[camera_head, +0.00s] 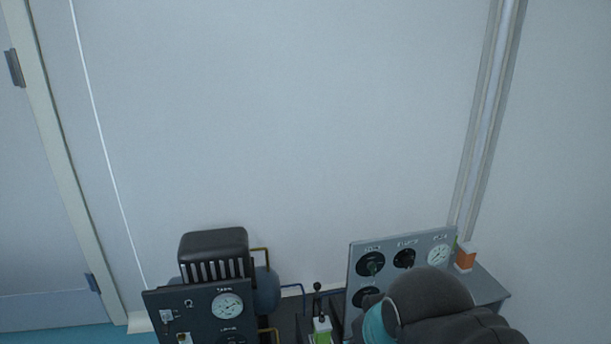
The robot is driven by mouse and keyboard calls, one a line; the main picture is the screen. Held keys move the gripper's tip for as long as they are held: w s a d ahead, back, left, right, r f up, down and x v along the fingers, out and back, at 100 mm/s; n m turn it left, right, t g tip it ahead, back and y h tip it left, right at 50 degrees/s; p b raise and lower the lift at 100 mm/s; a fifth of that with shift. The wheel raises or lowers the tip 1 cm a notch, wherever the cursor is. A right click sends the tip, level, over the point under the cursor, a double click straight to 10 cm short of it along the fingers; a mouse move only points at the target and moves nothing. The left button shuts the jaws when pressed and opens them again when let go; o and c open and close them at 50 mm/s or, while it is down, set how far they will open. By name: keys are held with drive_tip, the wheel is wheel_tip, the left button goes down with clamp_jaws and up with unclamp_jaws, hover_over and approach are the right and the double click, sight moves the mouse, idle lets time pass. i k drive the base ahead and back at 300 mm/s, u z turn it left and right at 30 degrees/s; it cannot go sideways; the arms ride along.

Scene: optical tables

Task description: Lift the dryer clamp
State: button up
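I cannot clearly make out the dryer clamp. A small upright part with a black ball-topped lever (318,300) and a green and white body (322,330) stands at the bottom middle, between two gauge panels; I cannot tell if it is the clamp. My arm, dark grey with a teal band, rises at the bottom right in front of the grey panel. My gripper is not in view, so its state is hidden.
A dark panel (195,300) with a dial and switches stands at lower left, before a black finned unit (214,255) and blue tank (266,290). A grey panel (358,265) with dials stands right. An orange and white item (466,257) sits beyond it. A plain wall lies behind.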

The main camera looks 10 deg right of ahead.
sight(317, 285)
drive_tip(key=z, duration=1.05)
drive_tip(key=k, duration=0.55)
drive_tip(key=u, duration=1.05)
